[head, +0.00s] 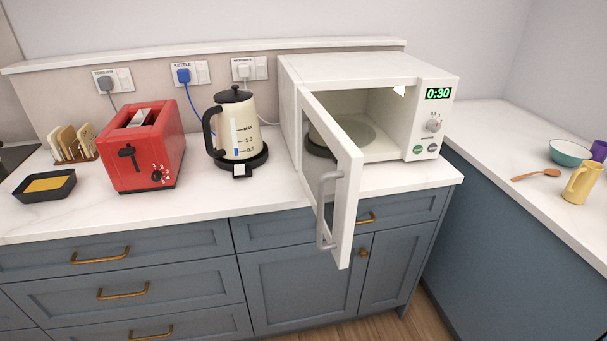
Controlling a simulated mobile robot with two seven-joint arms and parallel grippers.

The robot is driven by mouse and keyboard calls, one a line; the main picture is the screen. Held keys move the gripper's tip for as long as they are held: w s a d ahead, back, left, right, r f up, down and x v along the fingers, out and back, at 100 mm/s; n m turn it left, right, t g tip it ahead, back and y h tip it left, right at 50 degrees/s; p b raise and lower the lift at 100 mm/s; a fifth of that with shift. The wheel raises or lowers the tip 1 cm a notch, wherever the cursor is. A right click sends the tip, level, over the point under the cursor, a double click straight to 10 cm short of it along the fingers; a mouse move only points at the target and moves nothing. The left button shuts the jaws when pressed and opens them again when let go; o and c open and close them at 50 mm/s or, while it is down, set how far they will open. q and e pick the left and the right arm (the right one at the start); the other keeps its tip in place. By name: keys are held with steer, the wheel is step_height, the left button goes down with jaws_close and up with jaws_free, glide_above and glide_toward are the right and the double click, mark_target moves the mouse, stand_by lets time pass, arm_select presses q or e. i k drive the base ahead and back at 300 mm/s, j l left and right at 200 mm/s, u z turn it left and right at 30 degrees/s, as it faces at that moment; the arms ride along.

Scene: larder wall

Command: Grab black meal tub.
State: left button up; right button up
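A black, shallow, open tub (46,196) with yellow-orange food in it sits on the white worktop at the far left. I take it to be the black meal tub. It stands upright, in front of the toast rack and left of the red toaster, apart from both. Neither of my grippers is in view, and nothing touches the tub.
A red toaster (150,160) and a cream kettle (240,132) stand right of the tub. The microwave (365,66) door (345,200) hangs open past the worktop edge. A toast rack (75,158) stands behind the tub. The front worktop strip (100,215) is clear.

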mark_target(54, 185)
steer(key=u, duration=1.65)
